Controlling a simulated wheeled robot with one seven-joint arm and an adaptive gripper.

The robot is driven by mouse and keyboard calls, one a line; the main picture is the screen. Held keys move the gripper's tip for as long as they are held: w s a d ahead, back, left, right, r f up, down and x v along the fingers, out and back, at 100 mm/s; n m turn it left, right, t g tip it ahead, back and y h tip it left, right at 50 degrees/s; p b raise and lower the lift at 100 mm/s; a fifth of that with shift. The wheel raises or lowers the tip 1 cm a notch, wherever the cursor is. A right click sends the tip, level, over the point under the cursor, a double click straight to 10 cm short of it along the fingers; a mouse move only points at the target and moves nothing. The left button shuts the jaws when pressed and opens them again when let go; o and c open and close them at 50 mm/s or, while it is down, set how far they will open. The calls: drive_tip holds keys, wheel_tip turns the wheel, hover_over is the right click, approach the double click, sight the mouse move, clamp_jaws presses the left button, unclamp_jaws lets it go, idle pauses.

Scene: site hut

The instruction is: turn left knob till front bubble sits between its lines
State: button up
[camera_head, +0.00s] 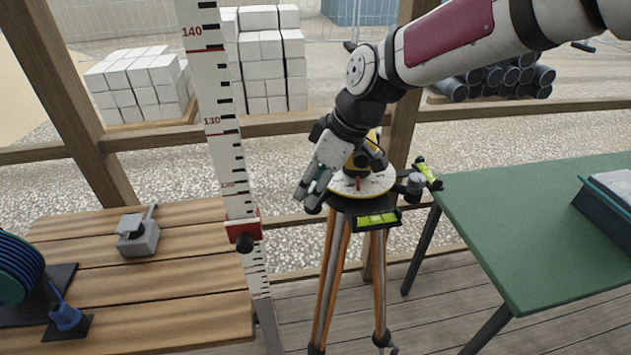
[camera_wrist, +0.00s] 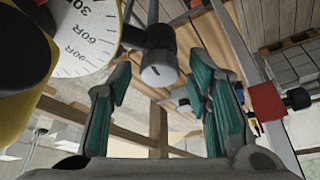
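A yellow instrument (camera_head: 366,158) with a white graduated dial (camera_head: 378,184) stands on a tripod. The front vial (camera_head: 378,218) is yellow-green in a dark holder below the dial; its bubble and lines are too small to read. My gripper (camera_head: 312,192) is at the left side of the instrument and hides the left knob in the head view. In the wrist view, my gripper (camera_wrist: 170,85) is open, with teal pads. A dark knob with a grey end (camera_wrist: 158,68) shows between the fingertips, with gaps on both sides; whether it is within their depth is unclear.
A second vial (camera_head: 428,172) and a right knob (camera_head: 415,184) are on the instrument's right. A graduated staff (camera_head: 218,110) with a red clamp (camera_head: 243,228) stands close left of my gripper. A wooden bench (camera_head: 180,290) is at left, a green table (camera_head: 530,215) at right.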

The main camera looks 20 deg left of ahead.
drive_tip(key=v, duration=1.2)
drive_tip(key=s+d+m+t+h, duration=0.1)
drive_tip(key=s+d+m, duration=0.4)
drive_tip(key=d, duration=0.6)
drive_tip(key=s+d+m+t+h, duration=0.2)
drive_tip(key=s+d+m, duration=0.4)
drive_tip(key=d, duration=0.4)
drive_tip(key=s+d+r+m+t+h, duration=0.1)
drive_tip(key=s+d+m+t, duration=0.1)
drive_tip(key=s+d+m, duration=0.4)
drive_tip(key=d, duration=0.5)
drive_tip(key=shift+s+d, duration=0.3)
drive_tip(key=shift+d, duration=0.05)
drive_tip(key=shift+r, duration=0.1)
